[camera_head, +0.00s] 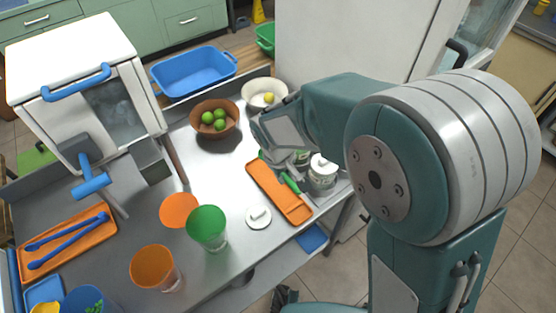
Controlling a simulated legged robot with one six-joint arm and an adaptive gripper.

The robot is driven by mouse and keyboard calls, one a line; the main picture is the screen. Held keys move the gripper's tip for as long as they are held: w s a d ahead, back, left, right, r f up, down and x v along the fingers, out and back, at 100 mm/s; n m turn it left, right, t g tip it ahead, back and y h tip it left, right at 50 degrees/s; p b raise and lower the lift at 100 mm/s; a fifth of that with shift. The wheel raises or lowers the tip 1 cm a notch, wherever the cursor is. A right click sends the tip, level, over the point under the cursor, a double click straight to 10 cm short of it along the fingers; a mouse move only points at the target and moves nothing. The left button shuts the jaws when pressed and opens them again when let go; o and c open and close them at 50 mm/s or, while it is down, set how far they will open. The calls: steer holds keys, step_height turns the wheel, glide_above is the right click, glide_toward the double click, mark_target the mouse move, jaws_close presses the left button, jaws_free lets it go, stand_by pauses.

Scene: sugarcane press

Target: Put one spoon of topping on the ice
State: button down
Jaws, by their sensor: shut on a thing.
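My gripper (284,160) is at the end of the arm, low over the back end of the orange tray. Its fingertips are mostly hidden by the arm. A green utensil, likely the spoon (291,184), shows at the tray beside the gripper, and the gripper seems shut on it. A lidded white jar (322,174) stands right of the tray; another jar (300,158) is partly hidden behind the gripper. A loose white lid (258,216) lies on the table. A green cup (207,228) and an orange cup (155,268) stand at front left. I cannot make out ice.
The orange tray (297,212) lies near the table's right edge. A brown bowl (214,118) of limes and a white bowl (265,94) stand behind. A machine with a blue handle (92,187) and a tray of blue utensils (67,242) are at left.

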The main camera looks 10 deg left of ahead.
mark_target(286, 197)
steer(key=shift+w+a+f, duration=0.1)
steer(key=shift+f, duration=3.45)
steer(key=shift+d+f, duration=0.3)
steer(key=shift+a, duration=0.1)
